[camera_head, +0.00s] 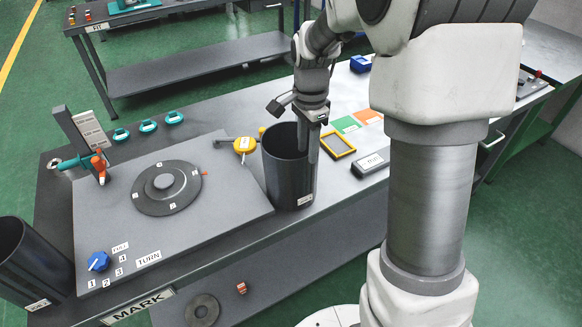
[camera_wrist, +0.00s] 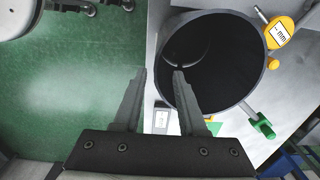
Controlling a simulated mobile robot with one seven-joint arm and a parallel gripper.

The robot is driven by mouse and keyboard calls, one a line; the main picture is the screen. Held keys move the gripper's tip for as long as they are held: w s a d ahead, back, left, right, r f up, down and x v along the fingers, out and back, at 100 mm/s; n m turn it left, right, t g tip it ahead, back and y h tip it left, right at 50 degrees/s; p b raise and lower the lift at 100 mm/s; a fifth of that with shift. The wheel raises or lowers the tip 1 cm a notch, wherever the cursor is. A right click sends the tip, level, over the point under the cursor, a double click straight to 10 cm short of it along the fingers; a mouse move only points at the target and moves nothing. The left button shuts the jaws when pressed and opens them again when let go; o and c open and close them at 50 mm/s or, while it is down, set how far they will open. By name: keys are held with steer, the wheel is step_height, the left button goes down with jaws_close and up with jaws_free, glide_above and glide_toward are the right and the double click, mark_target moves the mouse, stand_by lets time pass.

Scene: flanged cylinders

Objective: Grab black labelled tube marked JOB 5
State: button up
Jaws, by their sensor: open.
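A black open-topped tube (camera_head: 285,178) stands upright on the workbench, with a small white label low on its front. The label is too small to read. My gripper (camera_head: 312,135) is at the right rim of the middle tube, pointing down. In the wrist view my open gripper (camera_wrist: 159,75) straddles the wall of that tube (camera_wrist: 215,60). One finger is over the opening, the other outside. I cannot tell whether either finger touches the wall.
A grey plate with a round dark disc (camera_head: 167,187) and a blue knob (camera_head: 98,261) lies left of the middle tube. A yellow frame (camera_head: 338,145) and a grey labelled box (camera_head: 371,163) lie to the right.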

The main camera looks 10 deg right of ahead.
mark_target(291, 168)
step_height(291, 168, down, 6)
steer(key=shift+s+a+f, duration=0.15)
steer(key=shift+s+a, duration=0.05)
steer(key=shift+s, duration=0.2)
jaws_close()
stand_by(1.3)
steer(key=shift+w, duration=0.15)
